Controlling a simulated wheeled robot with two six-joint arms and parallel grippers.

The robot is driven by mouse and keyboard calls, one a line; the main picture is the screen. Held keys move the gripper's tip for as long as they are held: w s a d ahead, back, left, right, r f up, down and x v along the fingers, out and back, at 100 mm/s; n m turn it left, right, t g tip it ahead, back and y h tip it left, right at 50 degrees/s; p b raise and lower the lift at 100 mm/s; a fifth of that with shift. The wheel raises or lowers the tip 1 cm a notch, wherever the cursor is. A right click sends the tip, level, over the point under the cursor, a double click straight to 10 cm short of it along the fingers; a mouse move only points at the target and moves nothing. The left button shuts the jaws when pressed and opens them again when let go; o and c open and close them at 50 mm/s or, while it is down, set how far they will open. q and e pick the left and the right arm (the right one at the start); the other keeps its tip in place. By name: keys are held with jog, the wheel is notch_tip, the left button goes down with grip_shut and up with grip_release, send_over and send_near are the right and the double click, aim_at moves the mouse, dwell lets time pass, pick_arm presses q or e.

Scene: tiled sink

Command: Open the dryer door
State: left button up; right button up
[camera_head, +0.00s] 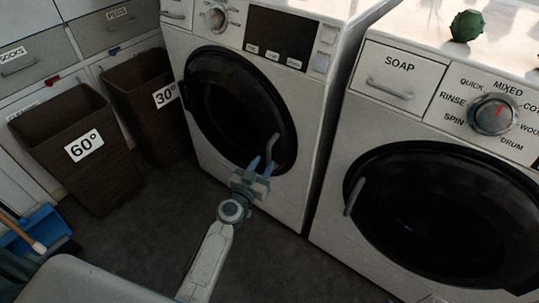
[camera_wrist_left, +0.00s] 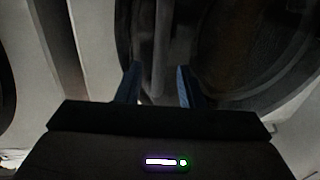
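The left machine (camera_head: 310,110), which I take as the dryer, is white with a round black door (camera_head: 225,100) that looks closed. Its curved grey door handle (camera_head: 275,143) is at the lower right of the door. My left gripper (camera_head: 260,167) is at this handle, its blue fingers open and pointing at the door. In the left wrist view the handle (camera_wrist_left: 161,45) runs upright and lines up between the two open fingers (camera_wrist_left: 160,88), closer to the left finger. Whether a finger touches it I cannot tell. My right gripper is not in view.
A second white machine (camera_head: 335,205) with a soap drawer (camera_head: 398,76), dial and dark round door stands at the right. A cactus (camera_head: 466,26) is on top of it. Brown bins (camera_head: 110,180) and a blue dustpan (camera_head: 35,232) are at the left. The dark floor between is clear.

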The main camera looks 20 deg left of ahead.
aim_at(267, 158)
pick_arm(q)
jog(key=shift+w+d, duration=0.2)
jog(key=shift+w, duration=0.95)
jog(key=shift+w+d, duration=0.15)
jog(key=shift+w, duration=0.95)
grip_shut()
